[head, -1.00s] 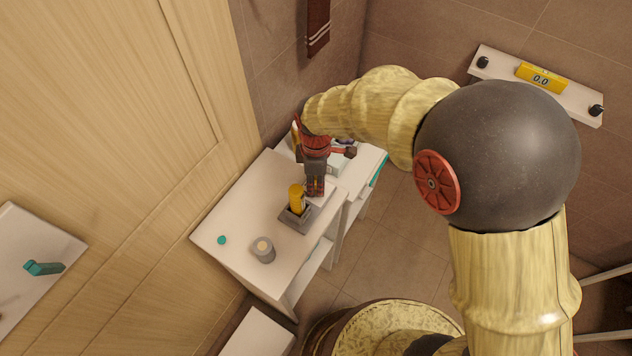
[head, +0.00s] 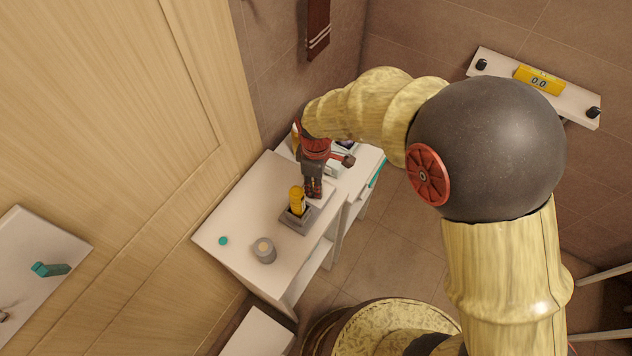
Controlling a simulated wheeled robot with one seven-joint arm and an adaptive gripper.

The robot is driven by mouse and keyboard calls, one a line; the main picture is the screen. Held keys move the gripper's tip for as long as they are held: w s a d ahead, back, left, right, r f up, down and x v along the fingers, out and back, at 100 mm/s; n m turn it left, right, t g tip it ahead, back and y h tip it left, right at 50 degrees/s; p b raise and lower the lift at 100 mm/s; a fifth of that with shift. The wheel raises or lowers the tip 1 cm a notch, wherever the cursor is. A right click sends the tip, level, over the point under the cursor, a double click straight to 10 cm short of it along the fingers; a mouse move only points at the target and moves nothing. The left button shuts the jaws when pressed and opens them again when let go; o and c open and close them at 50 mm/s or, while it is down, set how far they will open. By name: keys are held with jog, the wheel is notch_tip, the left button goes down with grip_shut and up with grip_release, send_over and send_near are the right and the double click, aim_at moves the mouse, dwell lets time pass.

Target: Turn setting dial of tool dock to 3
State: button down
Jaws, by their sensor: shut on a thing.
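The tool dock (head: 294,222) is a grey block on the white cabinet top, with a yellow tool (head: 297,199) standing upright in it. My gripper (head: 313,194) points down just behind the dock, over a pale flat plate (head: 327,191). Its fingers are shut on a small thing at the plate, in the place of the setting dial. The fingers hide the dial, so its mark and numbers cannot be read.
A grey round container (head: 265,250) and a small teal disc (head: 223,241) are on the cabinet top (head: 250,206). A teal item (head: 50,269) is on another white surface at left.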

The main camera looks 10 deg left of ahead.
jog(key=m+p, duration=0.1)
jog(key=m, duration=0.2)
jog(key=shift+r+m, duration=0.1)
jog(key=shift+m, duration=0.2)
jog(key=m+p, duration=0.1)
jog(key=m, duration=0.2)
jog(key=shift+m+p, duration=0.3)
jog(key=shift+p, duration=0.05)
jog(key=m+p, duration=0.1)
jog(key=m, duration=0.3)
jog(key=shift+m, duration=0.3)
jog(key=shift+m+p, duration=0.45)
jog(key=shift+m, duration=1.15)
jog(key=shift+w, duration=0.1)
jog(key=c, duration=1.6)
grip_release()
